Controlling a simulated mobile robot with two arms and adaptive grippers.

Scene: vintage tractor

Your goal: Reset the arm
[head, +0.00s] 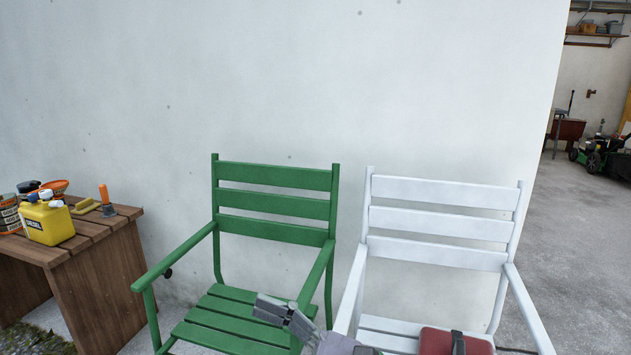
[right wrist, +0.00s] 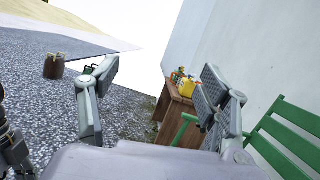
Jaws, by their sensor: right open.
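My right gripper (head: 284,314) shows at the bottom of the head view, in front of the green chair's seat, with its grey fingers pointing left. In the right wrist view the right gripper (right wrist: 158,98) has its two fingers spread wide with nothing between them. My left gripper is not seen in the head view. The green chair (head: 275,207) stands against the wall and also shows at the right of the right wrist view (right wrist: 287,130). The white chair (head: 440,222) stands to its right.
A red case (head: 440,341) with a black strap rests on the white chair. A wooden table (head: 95,285) at the left holds a yellow diesel canister (head: 46,222), an orange-handled tool (head: 105,200) and cans. Open floor (head: 575,240) lies right; a wooden bucket (right wrist: 54,66) stands on gravel.

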